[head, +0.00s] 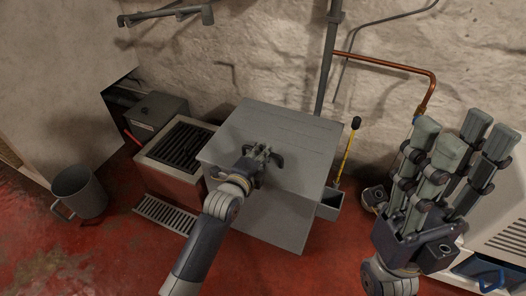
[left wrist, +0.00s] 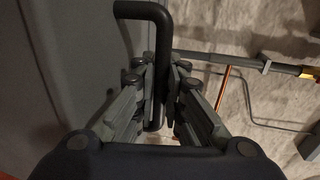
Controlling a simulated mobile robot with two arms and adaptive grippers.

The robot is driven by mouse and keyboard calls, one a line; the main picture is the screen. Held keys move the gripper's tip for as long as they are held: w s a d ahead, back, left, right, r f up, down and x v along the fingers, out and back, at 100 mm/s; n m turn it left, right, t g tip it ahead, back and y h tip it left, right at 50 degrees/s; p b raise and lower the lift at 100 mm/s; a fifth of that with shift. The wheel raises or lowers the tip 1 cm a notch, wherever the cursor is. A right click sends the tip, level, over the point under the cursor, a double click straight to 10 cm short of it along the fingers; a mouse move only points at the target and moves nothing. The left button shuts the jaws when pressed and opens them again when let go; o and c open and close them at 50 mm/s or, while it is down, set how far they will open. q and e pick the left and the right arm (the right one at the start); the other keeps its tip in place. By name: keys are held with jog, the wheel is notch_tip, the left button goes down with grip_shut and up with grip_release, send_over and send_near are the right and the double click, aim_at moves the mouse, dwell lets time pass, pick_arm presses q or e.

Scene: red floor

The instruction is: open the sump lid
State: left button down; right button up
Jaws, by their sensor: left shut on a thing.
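A grey box, the sump (head: 265,222), stands on the floor in the middle of the head view. Its flat grey lid (head: 295,130) lies over the top, and I see no clear gap under its edge. My left gripper (head: 263,156) is over the lid, shut on a dark bent bar handle (left wrist: 157,75). In the left wrist view the handle passes between the fingers (left wrist: 163,92). The grey lid surface (left wrist: 70,60) fills the left of that view. My right gripper (head: 463,138) is at the right, fingers up, open and empty, away from the sump.
A slotted grate unit (head: 180,146) and a grey mug-like bucket (head: 78,192) stand left of the sump. A floor drain grille (head: 166,213) lies in front. A copper pipe (head: 395,69) runs along the rough wall. A yellow stick (head: 347,152) stands behind right.

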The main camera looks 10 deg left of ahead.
pick_arm(q)
jog(key=shift+r+p, duration=0.25)
jog(key=shift+p, duration=0.1)
